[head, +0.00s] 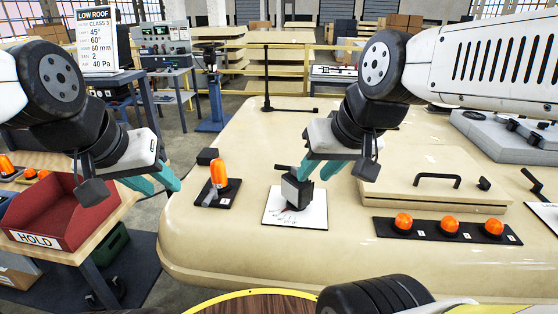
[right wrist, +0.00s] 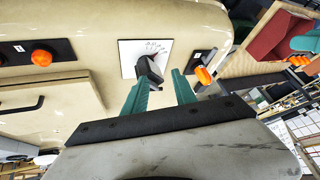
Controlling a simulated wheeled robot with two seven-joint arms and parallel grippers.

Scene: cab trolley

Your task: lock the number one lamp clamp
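An orange lamp (head: 219,173) stands on a small black base (head: 228,194) on the cream roof panel, with a grey lever-like part (head: 208,196) beside it. The lamp also shows in the right wrist view (right wrist: 204,75), near a small number label. A dark block (head: 297,191) sits on a white marked card (head: 312,212) to the right of the lamp. My right gripper (head: 315,177) is above and beside that block, fingers apart; contact is unclear. Its right finger lies between block and lamp in the right wrist view. My left gripper (head: 165,189) is open and empty, left of the lamp.
Three orange lamps (head: 448,226) sit on a black strip at the right. A hatch with a black handle (head: 437,178) lies behind them. A thin black post (head: 267,80) rises at the panel's back.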

